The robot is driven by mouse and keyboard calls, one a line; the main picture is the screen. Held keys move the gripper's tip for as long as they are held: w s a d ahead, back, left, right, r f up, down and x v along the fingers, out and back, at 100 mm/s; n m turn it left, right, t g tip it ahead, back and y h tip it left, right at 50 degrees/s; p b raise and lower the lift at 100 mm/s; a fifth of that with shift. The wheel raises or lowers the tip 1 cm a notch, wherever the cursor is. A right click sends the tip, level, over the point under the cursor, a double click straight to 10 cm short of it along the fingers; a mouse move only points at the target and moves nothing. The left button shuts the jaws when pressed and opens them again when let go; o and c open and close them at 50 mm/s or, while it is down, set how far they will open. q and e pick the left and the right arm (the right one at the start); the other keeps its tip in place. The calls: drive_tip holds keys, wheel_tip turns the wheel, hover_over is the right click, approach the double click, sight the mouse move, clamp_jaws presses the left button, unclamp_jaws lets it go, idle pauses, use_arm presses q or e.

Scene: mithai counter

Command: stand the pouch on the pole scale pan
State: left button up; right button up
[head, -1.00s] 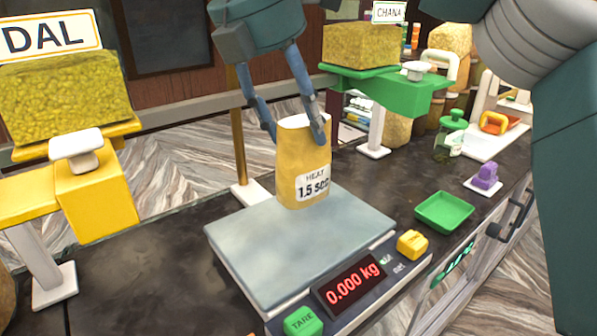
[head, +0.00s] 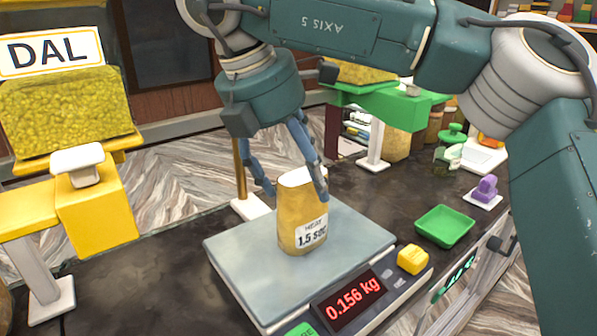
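The yellow pouch (head: 296,228), with a white label and a pale top, stands upright on the grey pan (head: 245,265) of the scale. The scale's red display (head: 354,301) reads 0.156 kg. My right gripper (head: 294,193) is above and around the top of the pouch, fingers pointing down. Its fingers are spread wider than the pouch. A small gap shows at the left finger; the right finger overlaps the pouch's right edge in the picture, so contact there is unclear. My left gripper is not in view.
A yellow button (head: 412,260) and a green tray (head: 445,226) lie right of the pan. A brass pole (head: 241,165) stands behind it. A yellow DAL dispenser (head: 95,210) is at left, a green dispenser (head: 385,107) behind. Dark counter is free at front left.

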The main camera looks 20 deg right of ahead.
drive_tip(key=shift+w+r, duration=0.1)
drive_tip(key=shift+r, duration=0.2)
drive_tip(key=p+v, duration=0.1)
drive_tip(key=v, duration=1)
drive_tip(key=shift+a+r, duration=0.2)
